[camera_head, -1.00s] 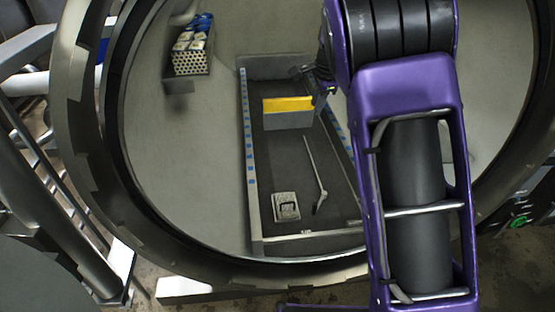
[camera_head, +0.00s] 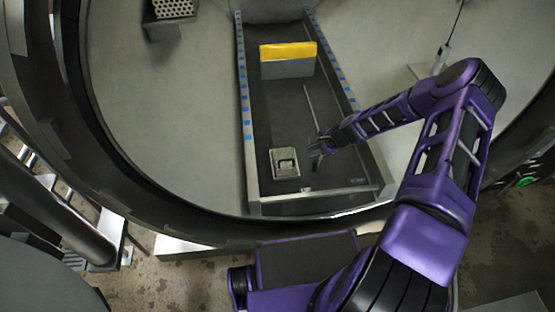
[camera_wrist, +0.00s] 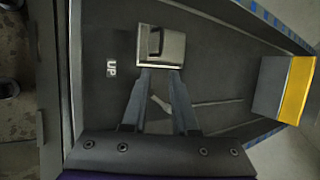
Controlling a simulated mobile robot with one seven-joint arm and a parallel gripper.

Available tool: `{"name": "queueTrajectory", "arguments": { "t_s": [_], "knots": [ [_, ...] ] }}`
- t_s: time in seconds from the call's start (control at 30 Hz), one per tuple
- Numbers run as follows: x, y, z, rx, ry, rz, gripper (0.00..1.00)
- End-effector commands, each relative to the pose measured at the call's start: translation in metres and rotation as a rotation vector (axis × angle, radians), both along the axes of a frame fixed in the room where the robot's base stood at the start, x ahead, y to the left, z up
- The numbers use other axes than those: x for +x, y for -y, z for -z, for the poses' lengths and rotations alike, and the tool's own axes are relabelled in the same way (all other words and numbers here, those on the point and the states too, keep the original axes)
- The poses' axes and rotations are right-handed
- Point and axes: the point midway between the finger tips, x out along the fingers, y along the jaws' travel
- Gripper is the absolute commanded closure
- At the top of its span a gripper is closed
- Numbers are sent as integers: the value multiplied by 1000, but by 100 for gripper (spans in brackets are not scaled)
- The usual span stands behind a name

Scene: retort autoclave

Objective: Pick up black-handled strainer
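My gripper (camera_head: 316,153) is over the front part of a dark tray (camera_head: 263,185) inside the round chamber. In the wrist view its two fingers (camera_wrist: 160,72) are apart with nothing held between them. A thin pale rod-like tool (camera_head: 311,105) lies lengthwise on the tray; my gripper covers its near end in the head view. In the wrist view its shaft (camera_wrist: 216,102) runs right from a pale end seen between the fingers. I cannot tell whether this is the strainer; no black handle shows clearly on it.
A square metal piece (camera_head: 285,163) lies left of my gripper, just beyond the fingertips in the wrist view (camera_wrist: 161,46). A yellow-topped grey block (camera_head: 288,68) stands farther back. A perforated box (camera_head: 172,9) is at upper left. Raised tray walls have blue marks.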

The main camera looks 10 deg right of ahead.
Motion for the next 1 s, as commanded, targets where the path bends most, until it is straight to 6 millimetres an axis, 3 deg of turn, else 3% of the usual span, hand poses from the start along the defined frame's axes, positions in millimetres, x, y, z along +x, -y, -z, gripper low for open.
{"name": "queueTrajectory", "arguments": {
  "t_s": [0.17,0.6,1.0],
  "knots": [
    [7,-7,15,11,9,7,73],
    [44,-41,90,8,7,7,73],
    [59,-61,121,8,6,5,73]
  ]
}}
